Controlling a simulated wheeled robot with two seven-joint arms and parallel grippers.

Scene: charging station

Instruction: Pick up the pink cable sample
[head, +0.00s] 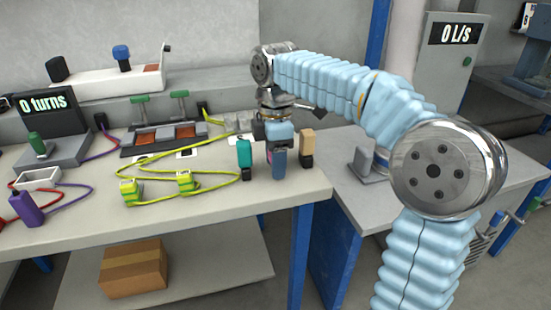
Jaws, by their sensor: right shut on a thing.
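My right arm comes in from the right and reaches over the workbench. Its right gripper (279,165) points down near the bench's front right corner and is shut on the pink cable sample (279,157). My left gripper is not in view.
Yellow-green cable with two connectors (129,190) lies on the workbench (200,212) left of the samples. A "0 turns" device (52,125) and a purple connector (27,208) are at the left. A grey "0 L/s" cabinet (450,75) stands behind my arm.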

